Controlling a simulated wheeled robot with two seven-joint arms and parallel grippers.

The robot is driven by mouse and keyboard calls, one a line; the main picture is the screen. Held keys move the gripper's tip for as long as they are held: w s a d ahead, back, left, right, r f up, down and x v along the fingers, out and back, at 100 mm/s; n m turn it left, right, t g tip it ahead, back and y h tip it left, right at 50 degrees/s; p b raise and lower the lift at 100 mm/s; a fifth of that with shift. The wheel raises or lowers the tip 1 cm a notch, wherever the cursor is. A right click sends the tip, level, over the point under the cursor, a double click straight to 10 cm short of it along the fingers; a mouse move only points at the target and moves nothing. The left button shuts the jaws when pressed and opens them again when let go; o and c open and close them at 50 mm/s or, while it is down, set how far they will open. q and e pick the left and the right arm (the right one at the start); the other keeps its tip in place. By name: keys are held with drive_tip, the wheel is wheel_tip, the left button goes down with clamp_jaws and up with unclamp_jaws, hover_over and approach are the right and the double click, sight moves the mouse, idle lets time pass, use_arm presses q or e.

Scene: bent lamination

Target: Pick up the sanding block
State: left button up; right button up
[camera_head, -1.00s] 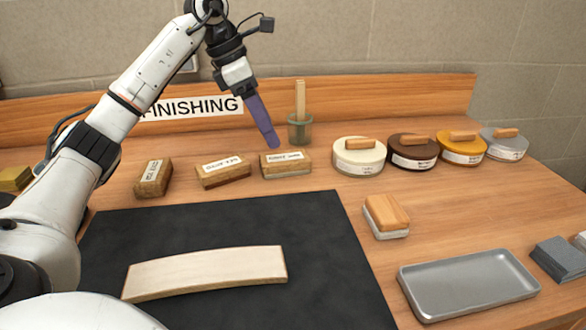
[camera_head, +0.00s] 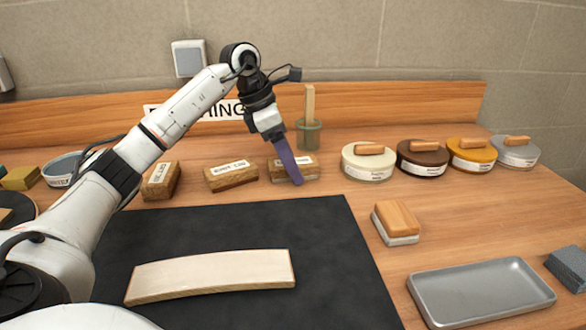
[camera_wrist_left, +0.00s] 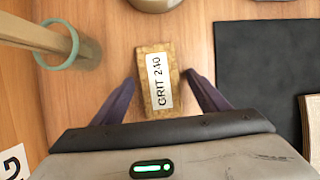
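Three tan, labelled sanding blocks stand in a row behind the dark mat: a left one (camera_head: 160,181), a middle one (camera_head: 231,176) and a right one (camera_head: 308,172). My left gripper (camera_head: 298,183), with purple fingers, points down at the right block and partly hides it. In the left wrist view that block's label reads "GRIT 240" (camera_wrist_left: 158,82). It lies between the spread fingers of the left gripper (camera_wrist_left: 163,90), with gaps on both sides. My right gripper is in neither view.
A greenish glass (camera_head: 309,135) with a wooden stick stands just behind the right block. Several round tins (camera_head: 368,163) stand to its right. A wood-topped pad (camera_head: 396,221) and metal tray (camera_head: 480,290) are nearer. A pale curved strip (camera_head: 210,275) lies on the dark mat (camera_head: 330,225).

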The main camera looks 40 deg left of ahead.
use_arm(q)
drive_tip(key=c, duration=1)
wheel_tip(320, 180, up, 9)
drive_tip(key=shift+f+p, duration=0.1)
drive_tip(key=shift+p, duration=0.9)
drive_tip(key=shift+r, duration=0.6)
drive_tip(key=shift+o, duration=1)
drive_tip(key=shift+c, duration=0.6)
